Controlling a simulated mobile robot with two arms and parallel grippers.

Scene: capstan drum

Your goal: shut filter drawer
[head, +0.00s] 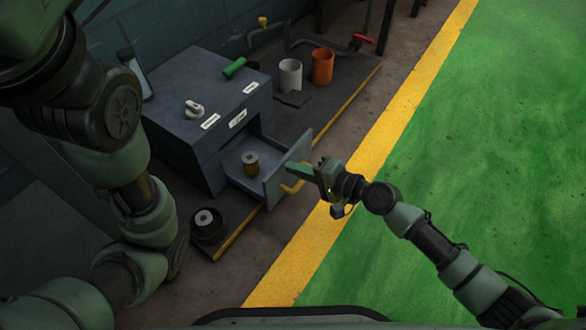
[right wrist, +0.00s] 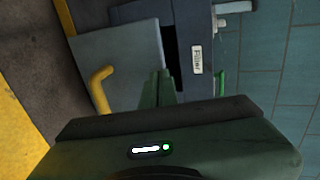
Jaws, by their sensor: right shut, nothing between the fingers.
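The filter drawer (head: 272,181) sticks out of the front of a blue-grey cabinet (head: 190,125) and holds a small brass-coloured cylinder (head: 250,163). Its front panel and yellow handle (head: 292,187) face right. In the right wrist view the drawer front (right wrist: 115,62), the yellow handle (right wrist: 102,90) and a "Filter" label (right wrist: 196,60) show. My right gripper (head: 295,171) is shut and empty, right at the drawer front beside the handle. Its fingers (right wrist: 157,90) overlap the panel's edge in the wrist view; I cannot tell whether they touch. My left arm is at the left; its gripper is not visible.
A white cup (head: 290,75) and an orange cup (head: 322,66) stand behind the cabinet on a dark platform. A green object (head: 234,67) and a pale ring-shaped fitting (head: 194,109) sit on the cabinet top. A black roll (head: 207,224) lies in front. The green floor (head: 480,150) is clear.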

